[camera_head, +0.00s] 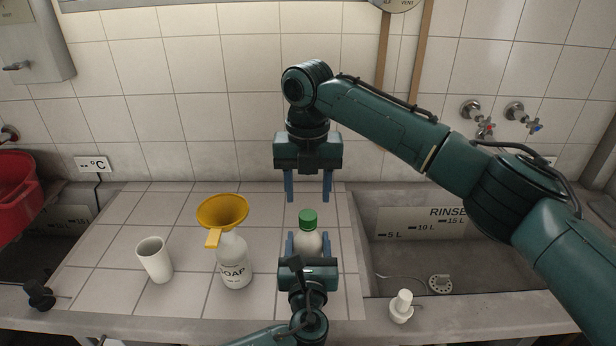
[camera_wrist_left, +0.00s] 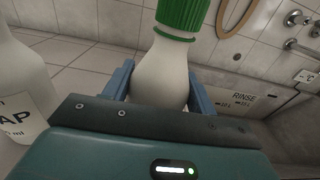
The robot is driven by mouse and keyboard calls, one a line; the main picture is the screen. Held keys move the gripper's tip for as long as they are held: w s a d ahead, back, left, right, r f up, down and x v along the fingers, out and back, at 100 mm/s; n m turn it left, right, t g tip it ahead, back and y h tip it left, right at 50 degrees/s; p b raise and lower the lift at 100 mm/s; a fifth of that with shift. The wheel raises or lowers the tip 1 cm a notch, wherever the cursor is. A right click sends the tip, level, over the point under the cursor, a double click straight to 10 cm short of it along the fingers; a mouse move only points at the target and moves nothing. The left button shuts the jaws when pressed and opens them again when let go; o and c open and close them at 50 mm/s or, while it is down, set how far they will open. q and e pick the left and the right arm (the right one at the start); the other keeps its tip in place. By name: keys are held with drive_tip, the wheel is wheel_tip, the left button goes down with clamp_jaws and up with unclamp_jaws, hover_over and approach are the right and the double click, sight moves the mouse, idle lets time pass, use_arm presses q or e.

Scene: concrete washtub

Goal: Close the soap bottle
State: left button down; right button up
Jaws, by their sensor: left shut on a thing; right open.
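The soap bottle (camera_head: 236,262) is white with a SOAP label and stands upright on the tiled counter. A yellow funnel (camera_head: 222,211) sits in its top, so its mouth is hidden. Part of it shows at the left of the left wrist view (camera_wrist_left: 22,95). My left gripper (camera_head: 308,243) is shut on a second white bottle (camera_wrist_left: 160,75) with a ribbed green cap (camera_head: 308,219), right of the soap bottle. The green cap also shows in the left wrist view (camera_wrist_left: 181,15). My right gripper (camera_head: 307,198) is open and empty, fingers down, just above the green cap in the picture.
A white cup (camera_head: 154,260) stands left of the soap bottle. A small white stepped piece, perhaps a pump top or stopper (camera_head: 401,306), is on the front ledge. A sunken RINSE basin (camera_head: 420,255) lies to the right. A red tub (camera_head: 18,192) is far left.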

sight(308, 215)
drive_tip(key=shift+f, duration=2.75)
